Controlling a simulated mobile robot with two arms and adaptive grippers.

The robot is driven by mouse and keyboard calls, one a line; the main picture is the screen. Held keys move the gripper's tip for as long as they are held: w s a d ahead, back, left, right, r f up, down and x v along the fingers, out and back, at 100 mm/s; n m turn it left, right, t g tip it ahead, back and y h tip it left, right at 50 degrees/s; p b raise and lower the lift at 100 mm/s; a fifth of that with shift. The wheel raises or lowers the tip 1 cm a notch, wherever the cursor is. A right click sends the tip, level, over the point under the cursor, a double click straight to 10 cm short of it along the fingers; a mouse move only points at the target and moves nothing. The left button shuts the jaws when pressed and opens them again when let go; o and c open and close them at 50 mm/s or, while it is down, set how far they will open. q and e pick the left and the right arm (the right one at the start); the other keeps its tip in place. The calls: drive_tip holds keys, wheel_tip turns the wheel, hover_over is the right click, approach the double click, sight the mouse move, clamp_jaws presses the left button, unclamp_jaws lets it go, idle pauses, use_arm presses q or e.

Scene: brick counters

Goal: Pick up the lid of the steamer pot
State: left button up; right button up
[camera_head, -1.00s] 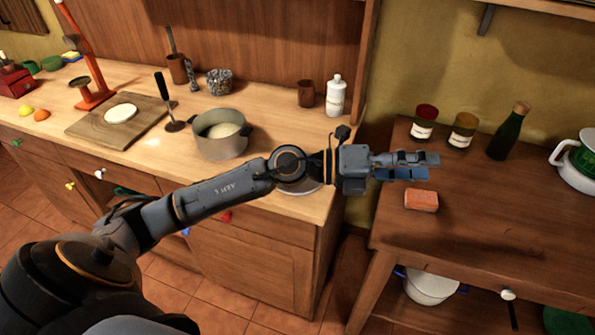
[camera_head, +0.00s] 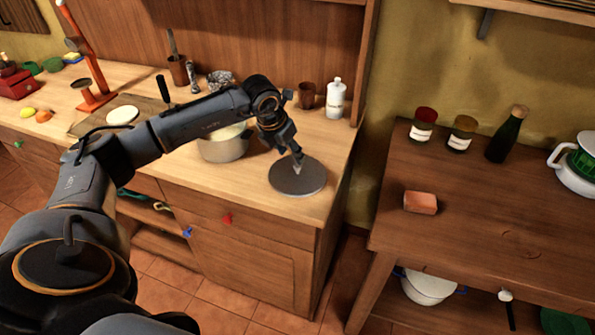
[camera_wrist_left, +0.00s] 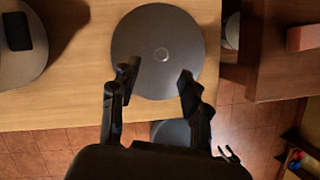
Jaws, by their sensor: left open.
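A flat dark grey disc, which looks like the lid (camera_head: 285,183), lies on the light wooden counter near its right end. In the left wrist view the lid (camera_wrist_left: 157,35) shows a small pale round mark at its middle. My left gripper (camera_head: 297,158) is above the lid, pointing down. In the left wrist view the open fingers (camera_wrist_left: 158,75) lie over the near half of the disc, with nothing between them. I cannot tell how high they are. A grey pot (camera_head: 222,150) stands to the left, partly behind my arm. My right gripper is not in view.
A white bottle (camera_head: 335,98) and a brown cup (camera_head: 306,95) stand behind the lid. A cutting board (camera_head: 88,128) lies further left.

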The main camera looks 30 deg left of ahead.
sight(297, 166)
use_arm(q)
drive_tip(key=shift+w+f, duration=0.25)
drive_tip(key=shift+f, duration=0.4)
drive_tip(key=shift+d+f+p, duration=0.1)
drive_tip(key=shift+f+p, duration=0.15)
drive_tip(key=shift+p, duration=0.15)
drive_tip(key=p+x, duration=0.1)
drive_tip(key=x, duration=0.2)
drive_tip(key=shift+w+d+f+p, duration=0.1)
drive_tip(key=shift+w+f+p, duration=0.05)
drive_tip(key=shift+f+p, duration=0.15)
drive_tip(key=shift+w+f, duration=0.2)
drive_tip(key=shift+f, duration=0.3)
clamp_jaws()
